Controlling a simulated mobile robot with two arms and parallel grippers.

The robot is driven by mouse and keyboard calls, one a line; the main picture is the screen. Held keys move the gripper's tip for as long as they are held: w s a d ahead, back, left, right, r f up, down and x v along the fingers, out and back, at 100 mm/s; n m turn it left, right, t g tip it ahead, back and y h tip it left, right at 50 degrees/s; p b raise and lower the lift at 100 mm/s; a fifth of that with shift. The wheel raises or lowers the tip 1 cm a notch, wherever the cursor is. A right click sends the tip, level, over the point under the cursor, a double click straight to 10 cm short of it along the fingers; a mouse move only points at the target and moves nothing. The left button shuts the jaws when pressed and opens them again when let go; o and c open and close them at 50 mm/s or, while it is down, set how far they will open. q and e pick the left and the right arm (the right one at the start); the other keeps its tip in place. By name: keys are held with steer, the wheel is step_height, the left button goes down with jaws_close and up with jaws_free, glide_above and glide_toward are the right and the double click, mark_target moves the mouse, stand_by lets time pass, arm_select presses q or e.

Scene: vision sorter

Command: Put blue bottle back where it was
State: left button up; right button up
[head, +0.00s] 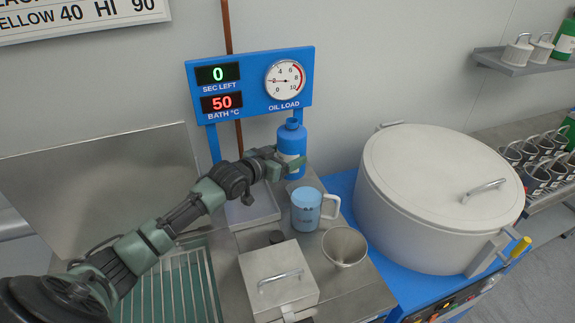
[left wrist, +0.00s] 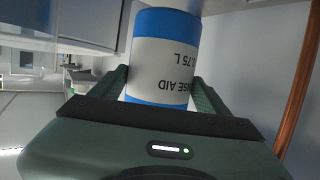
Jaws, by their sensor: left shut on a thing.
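The blue bottle (head: 291,142) has a white label and stands upright in the head view, in front of the blue display panel's right part. My left gripper (head: 284,165) is shut on it at about label height. In the left wrist view the bottle (left wrist: 163,60) sits between the two fingers (left wrist: 160,95), its label reading upside down. Whether its base touches the surface below is hard to tell. My right gripper is not seen in either view.
A light blue mug (head: 305,209), a metal cup (head: 344,247) and a lidded steel box (head: 278,278) stand close in front of the bottle. A flat pale plate (head: 252,208) lies left. A large lidded drum (head: 440,190) stands right. The display panel (head: 250,85) rises behind.

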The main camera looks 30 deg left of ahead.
arm_select(q)
steer(key=f, duration=0.3)
steer(key=shift+w+d+f+p, duration=0.1)
steer(key=shift+w+f+p, duration=0.2)
steer(key=shift+w, duration=0.1)
steer(key=shift+s+f, duration=0.1)
steer(key=shift+f, duration=0.25)
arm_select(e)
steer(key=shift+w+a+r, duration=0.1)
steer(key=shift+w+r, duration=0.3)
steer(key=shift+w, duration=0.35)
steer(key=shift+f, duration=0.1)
arm_select(q)
steer(key=o, duration=2.1)
steer(key=shift+f, duration=0.2)
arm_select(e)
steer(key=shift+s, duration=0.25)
arm_select(q)
steer(key=shift+s, duration=0.1)
